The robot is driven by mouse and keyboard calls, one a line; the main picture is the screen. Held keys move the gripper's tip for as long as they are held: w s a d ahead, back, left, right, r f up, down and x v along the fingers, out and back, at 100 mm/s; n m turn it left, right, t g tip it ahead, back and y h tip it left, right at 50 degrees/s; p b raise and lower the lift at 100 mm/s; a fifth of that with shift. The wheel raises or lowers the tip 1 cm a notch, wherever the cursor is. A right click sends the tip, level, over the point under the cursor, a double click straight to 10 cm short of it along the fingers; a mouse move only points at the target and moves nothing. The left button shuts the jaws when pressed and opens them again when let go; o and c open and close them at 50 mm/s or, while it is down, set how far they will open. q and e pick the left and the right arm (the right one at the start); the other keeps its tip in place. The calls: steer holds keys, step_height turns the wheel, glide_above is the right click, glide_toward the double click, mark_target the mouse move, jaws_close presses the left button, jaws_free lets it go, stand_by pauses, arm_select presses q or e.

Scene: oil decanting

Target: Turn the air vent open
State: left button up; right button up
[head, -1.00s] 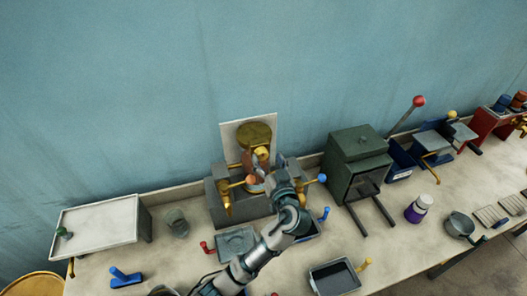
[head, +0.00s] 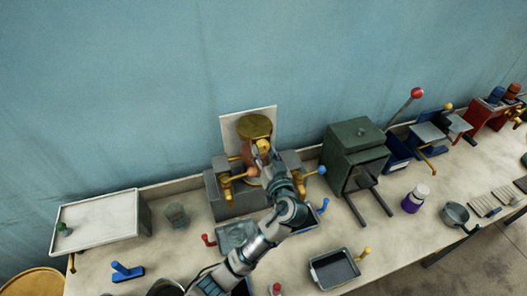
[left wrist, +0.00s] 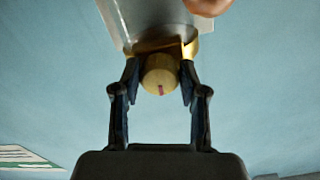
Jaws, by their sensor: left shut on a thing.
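The air vent looks to be the small round brass knob (left wrist: 160,76) with a red mark, in the middle of the left wrist view. My left gripper (left wrist: 159,88) has a finger on each side of it and is shut on it. In the head view, my left gripper (head: 264,160) reaches up to the brass parts of the grey decanting stand (head: 219,205), below a round brass disc (head: 254,127). There the gripper and arm hide most of the knob. My right gripper is not in view.
Brass levers with an orange knob (head: 251,172) and a blue knob (head: 322,170) flank the gripper closely. A green box-shaped oven (head: 358,142) stands to the right. A glass (head: 176,214) and a white-topped box (head: 100,215) stand to the left.

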arm_select(q)
steer(key=shift+d+r+m+p, duration=0.1)
steer(key=shift+r+m+p, duration=0.2)
steer(key=shift+m+p, duration=0.6)
steer(key=m+p, duration=0.1)
steer(key=m, duration=0.2)
steer(key=m+p, duration=0.2)
steer(key=m, duration=0.1)
steer(key=shift+r+m, duration=0.1)
steer(key=shift+m, duration=0.2)
steer(key=shift+s+m+p, duration=0.1)
steer(key=shift+m+p, duration=0.25)
steer(key=shift+m, duration=0.55)
steer(key=m, duration=0.2)
steer(key=shift+m, duration=0.4)
steer(key=m, duration=0.3)
steer(key=shift+m, duration=0.4)
steer(key=shift+a+f+m, duration=0.2)
steer(key=shift+f+m, duration=0.05)
steer(key=shift+m, duration=0.15)
